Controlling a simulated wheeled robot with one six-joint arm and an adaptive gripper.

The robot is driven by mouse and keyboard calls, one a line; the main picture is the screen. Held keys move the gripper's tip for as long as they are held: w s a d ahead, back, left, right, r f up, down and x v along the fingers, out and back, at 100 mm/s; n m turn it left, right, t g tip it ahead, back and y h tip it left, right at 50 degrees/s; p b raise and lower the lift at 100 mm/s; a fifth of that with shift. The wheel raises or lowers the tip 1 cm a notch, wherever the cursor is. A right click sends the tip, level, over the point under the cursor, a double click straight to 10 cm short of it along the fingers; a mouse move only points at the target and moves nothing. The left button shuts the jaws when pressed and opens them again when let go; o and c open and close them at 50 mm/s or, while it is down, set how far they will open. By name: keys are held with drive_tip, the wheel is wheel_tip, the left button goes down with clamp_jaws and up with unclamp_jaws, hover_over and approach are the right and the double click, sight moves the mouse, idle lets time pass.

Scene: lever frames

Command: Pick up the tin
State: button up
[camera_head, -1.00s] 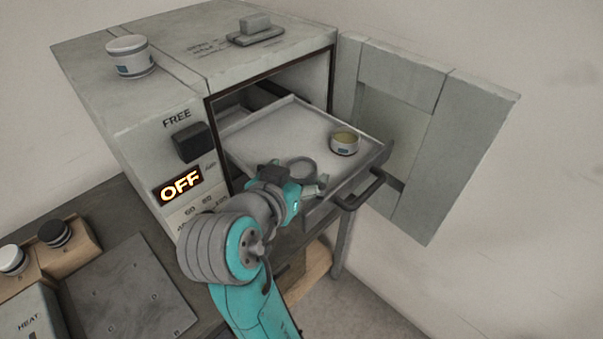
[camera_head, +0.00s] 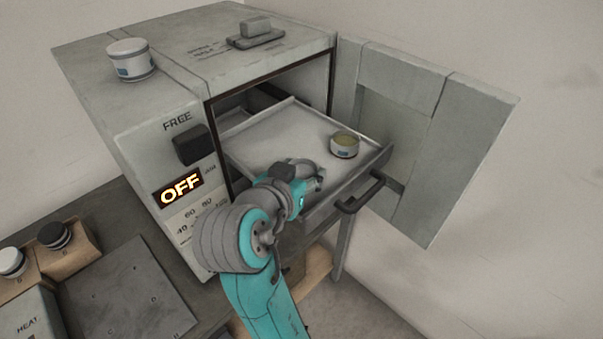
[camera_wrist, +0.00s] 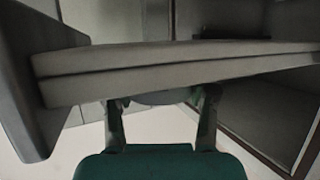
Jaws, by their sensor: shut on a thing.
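A small open tin (camera_head: 344,146) with a pale yellowish inside stands upright on the pulled-out tray (camera_head: 270,140), near its right side. A second tin (camera_head: 130,58), white with a blue mark, stands on top of the oven. My gripper (camera_head: 316,180) is at the tray's front edge, below and left of the tin on the tray, and apart from it. In the wrist view my two fingers (camera_wrist: 161,108) are apart, with a grey curved thing between them. A thick grey bar hides the fingertips, so what they grip is unclear.
The oven door (camera_head: 430,130) stands open at right. A dark handle (camera_head: 360,194) juts from the tray front, right of my gripper. A small block on a plate (camera_head: 255,32) lies on the oven top. The oven's display reads OFF (camera_head: 180,188). The tray's middle is bare.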

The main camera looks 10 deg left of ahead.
sight(301, 174)
wheel_tip(301, 174, up, 10)
idle(0.5)
